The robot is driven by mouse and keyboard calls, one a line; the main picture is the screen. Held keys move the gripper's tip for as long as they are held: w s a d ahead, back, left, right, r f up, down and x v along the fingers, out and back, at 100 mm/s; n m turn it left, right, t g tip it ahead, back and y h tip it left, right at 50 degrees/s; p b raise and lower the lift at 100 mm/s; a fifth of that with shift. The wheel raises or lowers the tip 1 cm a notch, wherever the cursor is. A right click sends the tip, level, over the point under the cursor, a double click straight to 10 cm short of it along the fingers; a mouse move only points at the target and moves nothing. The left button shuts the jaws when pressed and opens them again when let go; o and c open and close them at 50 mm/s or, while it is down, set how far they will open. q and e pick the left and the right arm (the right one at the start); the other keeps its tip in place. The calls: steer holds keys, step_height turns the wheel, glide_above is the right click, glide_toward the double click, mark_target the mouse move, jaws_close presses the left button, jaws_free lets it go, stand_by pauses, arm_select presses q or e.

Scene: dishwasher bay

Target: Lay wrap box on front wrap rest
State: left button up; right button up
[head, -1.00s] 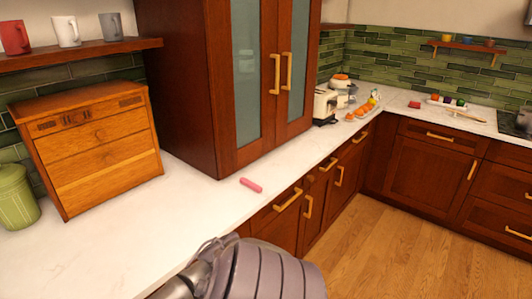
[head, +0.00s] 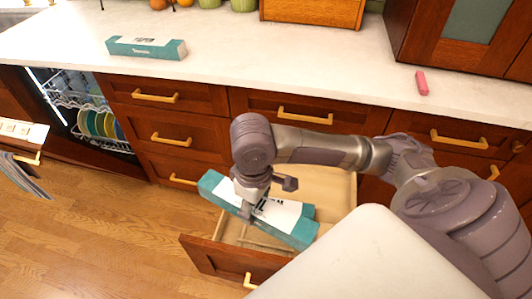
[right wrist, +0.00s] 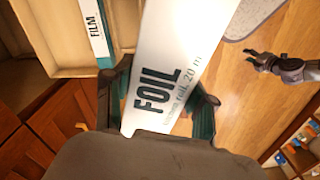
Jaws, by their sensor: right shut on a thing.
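My right gripper (head: 252,207) is shut on a long teal and white box (head: 292,224) and holds it tilted over an open drawer (head: 215,258). In the right wrist view the held box (right wrist: 178,75), lettered FOIL, lies between the two fingers (right wrist: 160,103). A second box (right wrist: 98,32), lettered FILM, shows beside the drawer interior in that view. Pale strips (head: 262,243) in the drawer may be the wrap rests; the held box partly hides them. My left gripper (right wrist: 256,61) appears open and empty over the floor in the right wrist view; it is outside the head view.
Another teal and white box (head: 146,48) lies on the white counter (head: 250,62). A pink object (head: 421,83) lies at the counter's right. An open dishwasher (head: 90,105) with plates is at left. Floor in front of the drawers is clear.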

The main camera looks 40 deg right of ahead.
mark_target(257, 213)
arm_select(q)
steer(key=w+f+b, duration=0.4)
steer(key=w+b, duration=0.2)
steer(key=b, duration=0.3)
step_height(257, 213, up, 19)
steer(key=w+t+b, duration=0.2)
steer(key=b, duration=0.6)
arm_select(e)
steer(key=f+n, duration=0.1)
steer(key=f, duration=0.9)
steer(key=d+f+n+b, duration=0.1)
steer(key=f, duration=0.8)
steer(key=f+n, duration=0.1)
steer(key=f, duration=0.9)
steer(key=shift+w+d+f+n+b, duration=0.1)
steer(key=shift+d+f+n+b, duration=0.1)
steer(key=shift+f+n+b, duration=0.15)
step_height(257, 213, down, 4)
steer(key=shift+r+b, duration=0.25)
steer(key=shift+b, duration=0.5)
arm_select(q)
steer(key=w+d+r+t+h, duration=0.1)
steer(key=w+d+r+t, duration=0.1)
steer(key=w, duration=0.4)
steer(key=w+d+r+t+h, duration=0.1)
steer(key=w+d+r+t, duration=0.2)
steer(key=w+r+t, duration=0.2)
steer(key=shift+w+r+t, duration=0.2)
steer(key=shift+w+t, duration=0.5)
steer(key=shift+w, duration=0.15)
